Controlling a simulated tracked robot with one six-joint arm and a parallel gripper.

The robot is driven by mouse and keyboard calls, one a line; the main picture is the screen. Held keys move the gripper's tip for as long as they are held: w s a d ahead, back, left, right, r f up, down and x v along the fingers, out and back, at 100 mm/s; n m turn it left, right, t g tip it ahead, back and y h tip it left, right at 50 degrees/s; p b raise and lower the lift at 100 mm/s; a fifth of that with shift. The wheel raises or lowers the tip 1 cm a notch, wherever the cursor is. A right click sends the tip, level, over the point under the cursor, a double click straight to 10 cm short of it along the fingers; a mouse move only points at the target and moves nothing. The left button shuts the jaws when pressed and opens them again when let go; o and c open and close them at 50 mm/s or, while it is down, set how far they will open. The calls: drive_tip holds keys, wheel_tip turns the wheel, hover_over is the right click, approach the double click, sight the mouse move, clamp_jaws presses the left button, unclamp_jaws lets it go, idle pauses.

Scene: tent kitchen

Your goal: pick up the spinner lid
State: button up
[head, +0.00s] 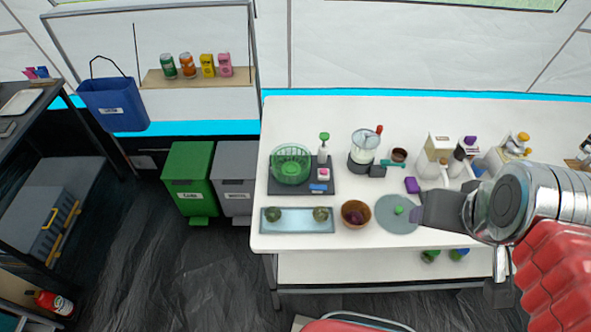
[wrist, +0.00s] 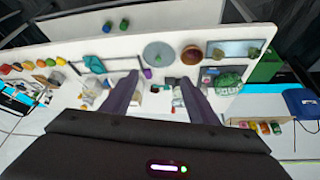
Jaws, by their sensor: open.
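The spinner lid (head: 388,220) is a flat grey disc with a green knob at its middle. It lies on the white table near the front edge, right of a brown bowl. My gripper (head: 424,208) is at the right of the lid in the head view, and its dark fingers overlap the lid's right rim in the picture. In the wrist view the lid (wrist: 152,47) lies beyond the fingertips of my gripper (wrist: 157,80), which are spread apart with nothing between them. The green spinner basket (head: 291,163) stands on a dark board, back left of the lid.
The brown bowl (head: 346,206) with a purple item stands close left of the lid. A tray (head: 270,226) with two round green items lies farther left. A purple block (head: 412,185) sits behind the lid, and a blender (head: 362,148) stands farther back. Dispensers crowd the right side.

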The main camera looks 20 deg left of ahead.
drive_tip(key=shift+c, duration=0.6)
drive_tip(key=c, duration=0.5)
drive_tip(key=shift+o, duration=0.2)
